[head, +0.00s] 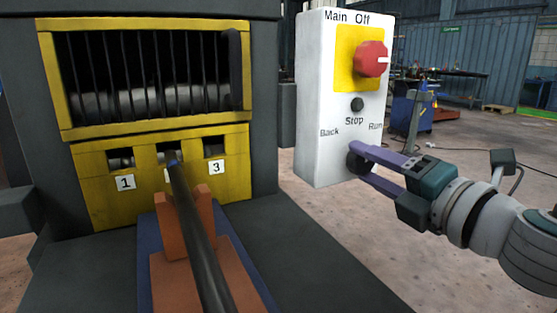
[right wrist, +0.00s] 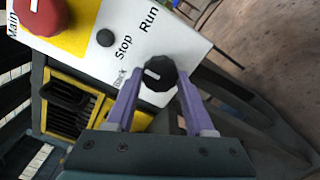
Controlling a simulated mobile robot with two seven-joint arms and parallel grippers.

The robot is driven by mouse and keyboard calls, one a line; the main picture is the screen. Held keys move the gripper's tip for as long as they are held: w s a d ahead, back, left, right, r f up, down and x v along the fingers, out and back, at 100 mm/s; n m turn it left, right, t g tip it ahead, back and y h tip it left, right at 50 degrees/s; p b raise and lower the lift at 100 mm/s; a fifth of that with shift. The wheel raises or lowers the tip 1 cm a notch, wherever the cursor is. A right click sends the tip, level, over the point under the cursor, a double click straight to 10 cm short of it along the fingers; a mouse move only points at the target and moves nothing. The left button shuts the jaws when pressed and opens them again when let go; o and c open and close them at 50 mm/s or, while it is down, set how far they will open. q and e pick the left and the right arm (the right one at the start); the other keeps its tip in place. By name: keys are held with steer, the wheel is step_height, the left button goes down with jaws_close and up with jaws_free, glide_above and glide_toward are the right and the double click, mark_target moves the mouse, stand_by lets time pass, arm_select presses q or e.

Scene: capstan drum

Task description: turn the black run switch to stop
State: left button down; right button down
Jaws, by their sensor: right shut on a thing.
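The black run switch (head: 355,165) is a round knob low on the white control box (head: 318,110). Labels Back, Stop and Run surround it. In the right wrist view the knob (right wrist: 160,73) has a short white mark that points roughly towards the Stop label. My right gripper (head: 362,163) comes from the right and is shut on the knob, with one purple finger on each side of it; its fingers also show in the right wrist view (right wrist: 159,78). In the head view the fingers hide part of the knob. My left gripper is not in view.
Above the run switch are a small black round part (head: 357,104) and a red main switch (head: 372,58) on a yellow plate. A machine with a barred yellow window frame (head: 150,133) stands left. A dark bar (head: 200,240) slopes towards its numbered openings. Floor is open at right.

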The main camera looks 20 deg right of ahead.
steer(key=shift+c, duration=1.3)
jaws_free()
steer(key=s, duration=1)
steer(key=shift+d+b, duration=0.35)
steer(key=shift+d, duration=0.05)
